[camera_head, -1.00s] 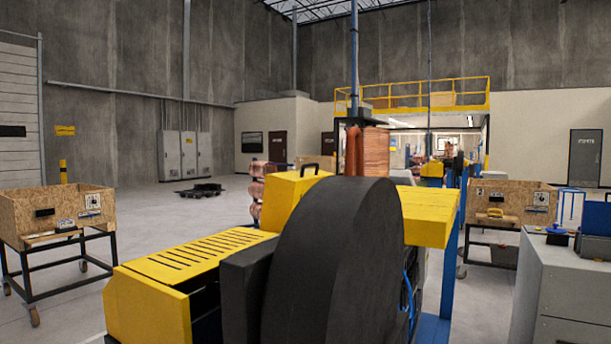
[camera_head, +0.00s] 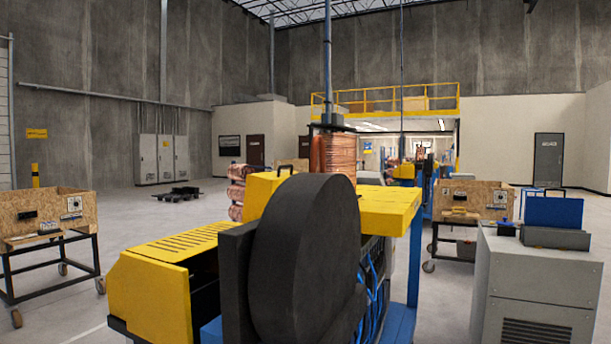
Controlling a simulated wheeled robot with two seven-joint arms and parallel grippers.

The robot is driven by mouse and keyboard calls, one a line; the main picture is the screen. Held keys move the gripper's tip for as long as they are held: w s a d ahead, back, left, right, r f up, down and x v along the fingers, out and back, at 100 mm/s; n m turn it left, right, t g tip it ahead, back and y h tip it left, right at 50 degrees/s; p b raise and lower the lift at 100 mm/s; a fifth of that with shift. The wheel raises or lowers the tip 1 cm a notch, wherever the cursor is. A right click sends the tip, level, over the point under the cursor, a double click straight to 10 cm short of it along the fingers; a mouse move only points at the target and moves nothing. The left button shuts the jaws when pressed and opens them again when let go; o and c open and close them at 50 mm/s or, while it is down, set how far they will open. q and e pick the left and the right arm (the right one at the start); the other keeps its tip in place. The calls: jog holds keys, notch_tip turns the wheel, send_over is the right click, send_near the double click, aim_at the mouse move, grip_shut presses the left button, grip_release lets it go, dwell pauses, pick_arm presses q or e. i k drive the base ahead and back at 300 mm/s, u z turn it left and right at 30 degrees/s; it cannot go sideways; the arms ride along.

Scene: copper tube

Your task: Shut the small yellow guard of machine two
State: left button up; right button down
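A machine with yellow covers and a large black wheel (camera_head: 305,255) stands close in front of me. Its slotted yellow cover (camera_head: 190,243) lies to the left of the wheel. A small yellow box-shaped cover with a black handle (camera_head: 270,190) sits behind the wheel. A flat yellow cover (camera_head: 388,208) is to the right. I cannot tell which of these is the small guard, or which machine is number two. Neither of my grippers is in view.
A grey cabinet (camera_head: 535,290) with a blue panel stands at the right. Wooden crate carts stand at the left (camera_head: 45,210) and right (camera_head: 480,197). A copper coil (camera_head: 338,152) rises behind the machine. Open floor (camera_head: 140,220) lies at the left and back.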

aim_at(261, 186)
jog(key=z, duration=1.4)
jog(key=i, duration=3.35)
jog(key=u, duration=3.25)
